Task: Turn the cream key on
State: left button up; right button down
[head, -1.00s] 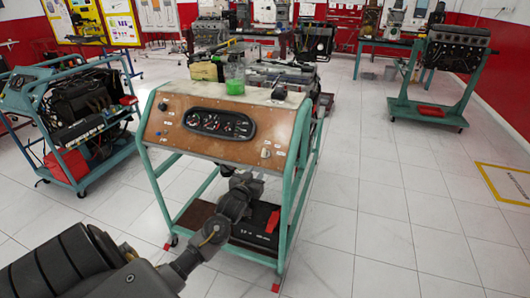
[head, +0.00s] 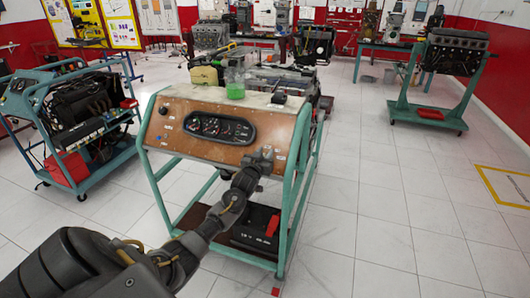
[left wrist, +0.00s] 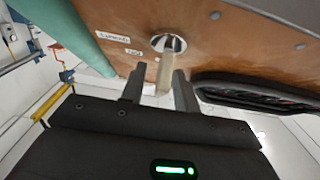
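The cream key (left wrist: 166,72) sticks out of a round metal lock (left wrist: 168,43) on the brown wooden panel (head: 180,140) of the engine trainer. My left gripper (head: 262,158) is at the lower right of that panel, and in the head view it largely covers the key. In the left wrist view its two fingers (left wrist: 158,90) are apart, one on each side of the key. A gap shows between the key and the left finger; the right finger looks close to it, and I cannot tell whether they touch. My right gripper is not in view.
A gauge cluster (head: 220,127) sits left of the lock; its edge is near the right finger in the wrist view. Small white labels (left wrist: 113,37) are beside the lock. A green frame (head: 297,185) carries the panel.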

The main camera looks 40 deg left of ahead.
pick_arm(q)
jog(key=shift+w+a, duration=0.1)
jog(key=shift+w, duration=0.25)
jog(key=shift+c, duration=0.3)
grip_shut()
jog(key=shift+m+h, duration=0.3)
jog(key=shift+m, duration=0.3)
jog(key=m+h, duration=0.1)
jog(key=m, duration=0.1)
jog(key=m+h, duration=0.1)
jog(key=shift+d+m+t+h, duration=0.2)
jog(key=shift+m+t+h, duration=0.1)
jog(key=shift+m+h, duration=0.1)
jog(key=m+h, duration=0.1)
jog(key=m, duration=0.1)
jog(key=m+h, duration=0.2)
jog(key=shift+d+f, duration=0.1)
jog(key=shift+d, duration=0.25)
jog(key=shift+d+m+g+h, duration=0.1)
jog(key=shift+m+g+h, duration=0.3)
jog(key=shift+m+h, duration=0.3)
jog(key=shift+f, duration=0.1)
